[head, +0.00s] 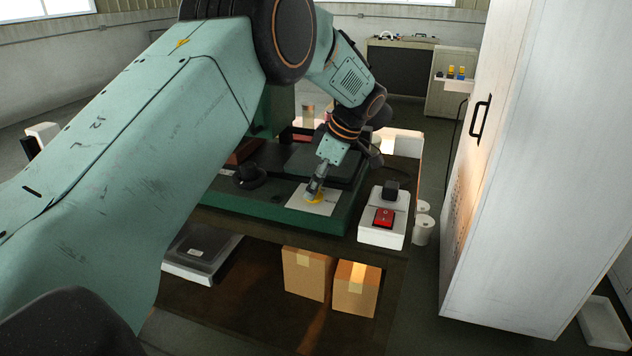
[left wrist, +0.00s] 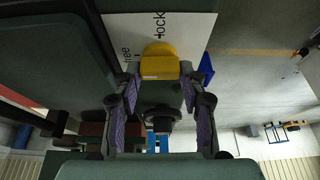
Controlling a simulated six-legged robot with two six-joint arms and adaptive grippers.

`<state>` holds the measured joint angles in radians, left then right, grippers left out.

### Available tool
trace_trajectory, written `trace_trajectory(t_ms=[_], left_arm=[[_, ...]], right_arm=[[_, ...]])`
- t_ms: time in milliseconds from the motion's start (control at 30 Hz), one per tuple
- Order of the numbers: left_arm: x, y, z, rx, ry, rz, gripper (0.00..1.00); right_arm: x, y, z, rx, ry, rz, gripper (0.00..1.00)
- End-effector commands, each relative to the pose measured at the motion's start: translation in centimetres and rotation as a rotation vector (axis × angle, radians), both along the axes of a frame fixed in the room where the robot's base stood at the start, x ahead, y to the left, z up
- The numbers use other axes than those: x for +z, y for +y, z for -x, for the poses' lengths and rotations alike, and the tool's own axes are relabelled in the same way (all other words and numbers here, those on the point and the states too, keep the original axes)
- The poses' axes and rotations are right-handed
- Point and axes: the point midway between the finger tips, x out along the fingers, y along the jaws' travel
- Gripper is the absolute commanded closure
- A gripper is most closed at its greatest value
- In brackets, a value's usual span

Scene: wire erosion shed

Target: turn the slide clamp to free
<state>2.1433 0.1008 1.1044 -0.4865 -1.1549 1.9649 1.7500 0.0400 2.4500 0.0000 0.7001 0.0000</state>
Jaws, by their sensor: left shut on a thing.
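The slide clamp's yellow handle (head: 318,196) stands on a white plate (head: 325,208) on the green machine bed. In the left wrist view the yellow handle (left wrist: 160,64) is between the fingertips of my left gripper (left wrist: 159,78), which is shut on it. The white plate (left wrist: 190,28) there carries the words "lock", beyond the handle's rounded end, and "free", to its left. The rounded end lies towards "lock". In the head view my left gripper (head: 316,184) reaches down onto the handle and partly hides it. My right gripper is not in view.
A white box with a red switch (head: 383,217) stands right of the plate. A black knob (head: 250,176) is on the machine's left. Cardboard boxes (head: 306,274) sit on the shelf below. A tall white cabinet (head: 510,190) stands at right.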

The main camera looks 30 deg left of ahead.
Motion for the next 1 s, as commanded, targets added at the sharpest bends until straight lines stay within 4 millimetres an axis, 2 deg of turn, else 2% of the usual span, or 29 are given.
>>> trace_trajectory(t_ms=[233,267,500,833,1000], left_arm=[[-0.2,-0.2,0.1,0.004,0.001,0.005,0.9],[-0.2,-0.2,0.1,0.004,0.001,0.005,0.58],[-0.1,-0.1,0.0,0.002,0.001,0.002,0.38],[0.1,-0.1,0.0,0.001,-0.002,0.001,0.36],[1.7,-0.7,-0.3,-0.001,-0.004,-0.001,0.36]], right_arm=[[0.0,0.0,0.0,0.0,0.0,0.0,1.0],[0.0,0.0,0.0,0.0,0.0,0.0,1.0],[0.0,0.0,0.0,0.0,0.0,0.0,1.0],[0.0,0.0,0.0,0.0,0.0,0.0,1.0],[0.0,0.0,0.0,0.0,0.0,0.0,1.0]])
